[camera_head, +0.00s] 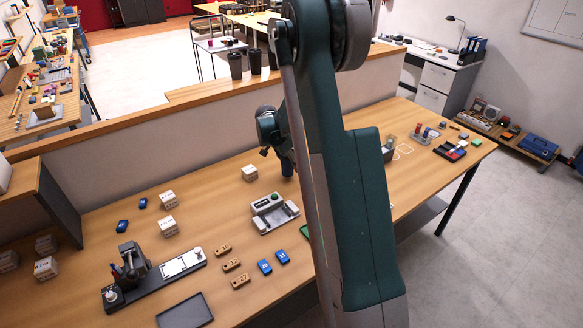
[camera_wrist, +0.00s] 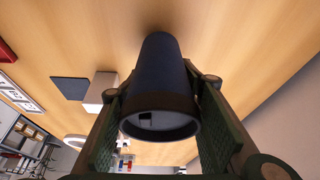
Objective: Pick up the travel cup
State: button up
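The travel cup (camera_wrist: 165,80) is a dark blue-black cylinder in the middle of the wrist view, its round, dark-rimmed end towards the camera. My gripper (camera_wrist: 157,88) has one finger on each side of it, and the green pads lie close along its sides. I cannot tell whether both pads press on it. In the head view my gripper (camera_head: 270,130) is over the back middle of the wooden table, partly hidden behind my arm. A dark shape (camera_head: 287,166) just under it may be the cup.
Dark cups (camera_head: 235,65) stand on the ledge behind the table. White cubes (camera_head: 249,173), a grey-white device (camera_head: 272,212), blue blocks (camera_head: 265,267) and a black fixture (camera_head: 150,280) lie to the left. A tray with small items (camera_head: 450,150) is at the right. My arm hides the middle.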

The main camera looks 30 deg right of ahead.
notch_tip(320, 180, up, 8)
jog(key=shift+f, duration=0.2)
